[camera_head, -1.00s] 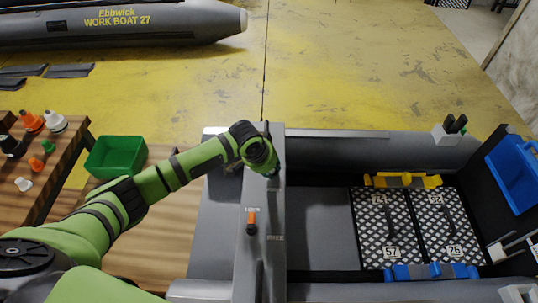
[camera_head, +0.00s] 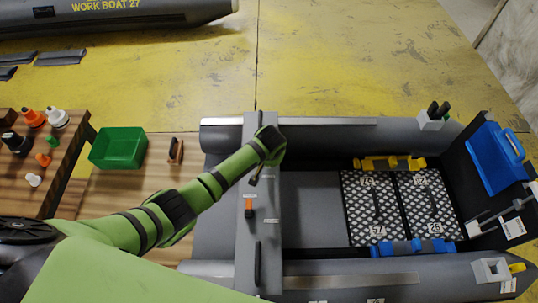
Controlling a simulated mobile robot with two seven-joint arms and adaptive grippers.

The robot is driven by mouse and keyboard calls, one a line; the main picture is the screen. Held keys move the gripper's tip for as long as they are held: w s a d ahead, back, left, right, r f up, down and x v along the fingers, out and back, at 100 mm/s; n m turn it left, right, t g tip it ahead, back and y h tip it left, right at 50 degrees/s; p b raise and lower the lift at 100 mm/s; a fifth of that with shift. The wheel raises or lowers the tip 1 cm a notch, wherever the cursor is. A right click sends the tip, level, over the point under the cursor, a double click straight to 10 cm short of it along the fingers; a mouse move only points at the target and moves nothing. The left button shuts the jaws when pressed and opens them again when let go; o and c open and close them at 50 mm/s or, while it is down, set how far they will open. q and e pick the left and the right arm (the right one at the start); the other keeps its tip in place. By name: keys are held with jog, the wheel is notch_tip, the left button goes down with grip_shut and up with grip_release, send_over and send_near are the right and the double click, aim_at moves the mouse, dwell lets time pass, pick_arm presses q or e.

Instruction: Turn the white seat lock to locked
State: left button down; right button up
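The boat's grey cross seat (camera_head: 246,262) runs up and down the picture. An orange lock lever (camera_head: 249,207) sits on it beside a small pale label. My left gripper (camera_head: 256,180) reaches over the upper part of the seat, above the orange lever in the picture. Its fingers point down toward the seat and look small and dark; whether they are open or touch anything is unclear. I cannot make out a white seat lock; the gripper and wrist cover that part of the seat. My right gripper is not in view.
A green bin (camera_head: 118,148) and a dark-handled wooden item (camera_head: 175,150) are on the wooden surface at left, near several white and orange fittings. Patterned panels (camera_head: 401,207) lie between a yellow bar (camera_head: 390,163) and a blue bar (camera_head: 412,247). A blue box (camera_head: 494,158) is at far right.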

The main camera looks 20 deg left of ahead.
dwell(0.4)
pick_arm(q)
jog(key=c, duration=1)
grip_release()
jog(key=v, duration=1.2)
jog(key=shift+d, duration=0.1)
